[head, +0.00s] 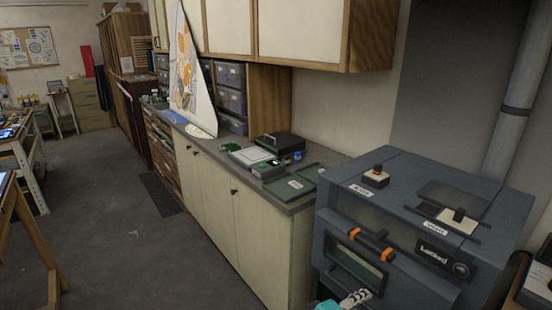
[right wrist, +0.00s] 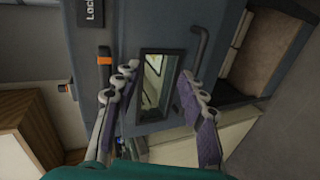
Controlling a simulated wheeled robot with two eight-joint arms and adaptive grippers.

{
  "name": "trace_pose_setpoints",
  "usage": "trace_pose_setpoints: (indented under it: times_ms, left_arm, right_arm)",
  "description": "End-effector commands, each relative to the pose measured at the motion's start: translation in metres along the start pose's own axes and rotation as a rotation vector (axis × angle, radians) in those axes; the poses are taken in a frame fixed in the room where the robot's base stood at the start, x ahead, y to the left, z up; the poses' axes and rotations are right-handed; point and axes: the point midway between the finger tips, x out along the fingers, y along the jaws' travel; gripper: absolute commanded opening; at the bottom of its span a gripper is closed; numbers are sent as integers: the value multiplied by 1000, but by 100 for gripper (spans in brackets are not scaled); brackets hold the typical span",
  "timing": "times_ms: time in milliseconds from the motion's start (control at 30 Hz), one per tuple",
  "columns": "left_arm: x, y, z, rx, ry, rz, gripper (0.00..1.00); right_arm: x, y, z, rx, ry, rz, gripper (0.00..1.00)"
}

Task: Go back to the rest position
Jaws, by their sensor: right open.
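My right gripper (head: 355,298) shows at the bottom edge of the head view, in front of the dark blue-grey kiln-like cabinet (head: 335,200). In the right wrist view the same gripper (right wrist: 157,78) is open, its two purple-padded fingers apart with nothing between them. Beyond the fingers is the cabinet's front with a small glass window (right wrist: 158,85). The fingers look apart from the window, though the exact gap is hard to tell. My left gripper is not in view.
The cabinet has a handle with orange bands (head: 370,246) and a "Locked" panel (head: 440,257). A counter (head: 300,203) with trays and boxes runs along the wall to its left. The floor (head: 120,240) is clear; work tables stand at far left.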

Motion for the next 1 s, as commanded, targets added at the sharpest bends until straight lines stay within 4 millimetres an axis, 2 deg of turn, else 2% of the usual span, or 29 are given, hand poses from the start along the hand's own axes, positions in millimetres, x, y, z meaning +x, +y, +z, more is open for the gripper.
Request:
trace_pose_setpoints:
  times_ms: [200,267,400,600,700,1000]
  left_arm:
    - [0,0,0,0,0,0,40]
    - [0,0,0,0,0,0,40]
    - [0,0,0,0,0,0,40]
    - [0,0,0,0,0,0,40]
    - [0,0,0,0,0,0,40]
    - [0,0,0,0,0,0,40]
  right_arm:
    - [13,-27,43,140,1,-300,41]
    - [10,-39,56,218,9,-411,41]
    - [-10,-60,74,453,44,-651,41]
    - [-38,-68,77,740,98,-841,41]
    - [-45,-66,76,812,113,-878,41]
    - [-48,-66,74,838,119,-893,41]
